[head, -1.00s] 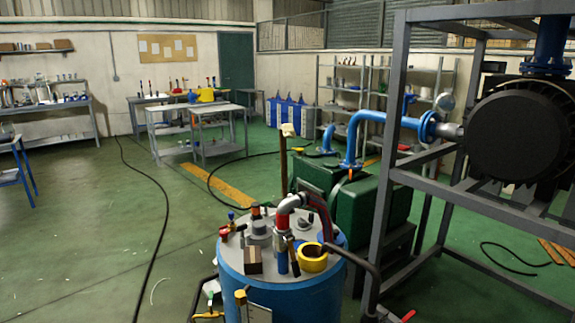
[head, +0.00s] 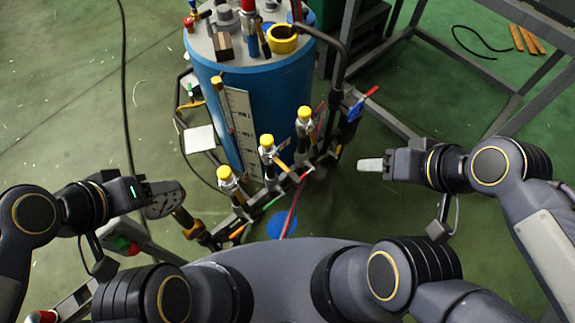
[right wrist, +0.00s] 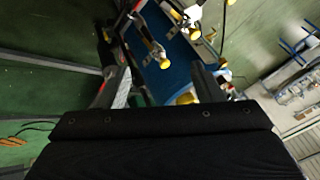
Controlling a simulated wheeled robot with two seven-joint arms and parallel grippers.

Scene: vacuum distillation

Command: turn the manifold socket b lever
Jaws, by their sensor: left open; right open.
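The manifold (head: 262,200) is a dark bar running diagonally in front of the blue tank. It carries a row of three yellow-capped sockets: a left one (head: 227,180), a middle one (head: 267,145) and a right one (head: 305,117). Small levers sit by them, one orange-tan (head: 283,164) beside the middle socket; I cannot tell which socket is b. My left gripper (head: 140,190) is open, left of the manifold near a round gauge. My right gripper (head: 370,164) is open and apart, right of the manifold. The right wrist view shows its two spread fingers (right wrist: 160,85), with yellow-capped parts beyond.
The blue tank (head: 258,105) with a white scale plate (head: 238,125) stands behind the manifold. The round gauge (head: 163,200) is close to my left gripper. A red-handled valve (head: 362,102) and the grey frame (head: 455,75) stand right. Floor between manifold and right gripper is clear.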

